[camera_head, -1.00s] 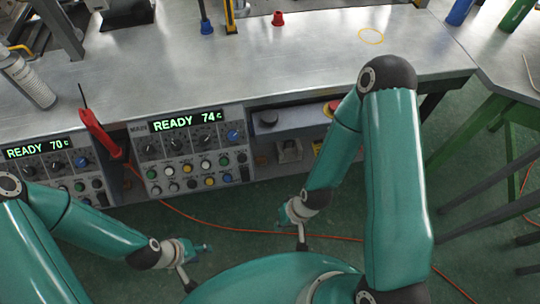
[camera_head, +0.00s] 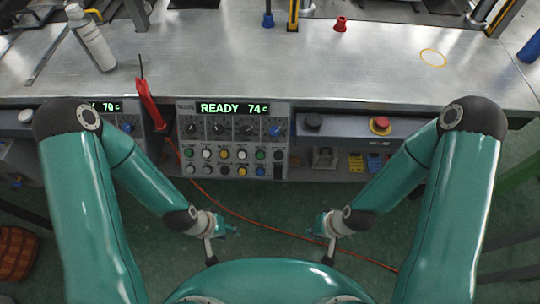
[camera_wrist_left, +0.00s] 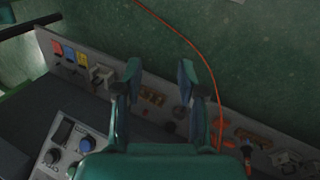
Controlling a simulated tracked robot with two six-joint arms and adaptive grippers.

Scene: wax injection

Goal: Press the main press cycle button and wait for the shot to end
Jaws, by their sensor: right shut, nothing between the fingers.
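The control panel (camera_head: 231,137) on the bench front shows a green "READY 74 C" display (camera_head: 232,108) above several knobs and rows of coloured buttons. To its right, a large black round button (camera_head: 313,121) and a red mushroom button on yellow (camera_head: 380,124) sit on a grey ledge. I cannot tell which one is the main press cycle button. My left gripper (camera_head: 232,231) hangs low in front of the bench, away from the panel. In the left wrist view its fingers (camera_wrist_left: 160,82) are apart and empty. My right gripper (camera_head: 318,229) is shut and empty, also clear of the bench.
A second panel at the left, partly hidden by my left arm, shows "70 C" (camera_head: 111,106). A red-handled tool (camera_head: 149,104) hangs between the panels. A white bottle (camera_head: 92,40) and a red cup (camera_head: 341,24) stand on the bench (camera_head: 215,60). An orange cable (camera_head: 255,220) crosses the floor.

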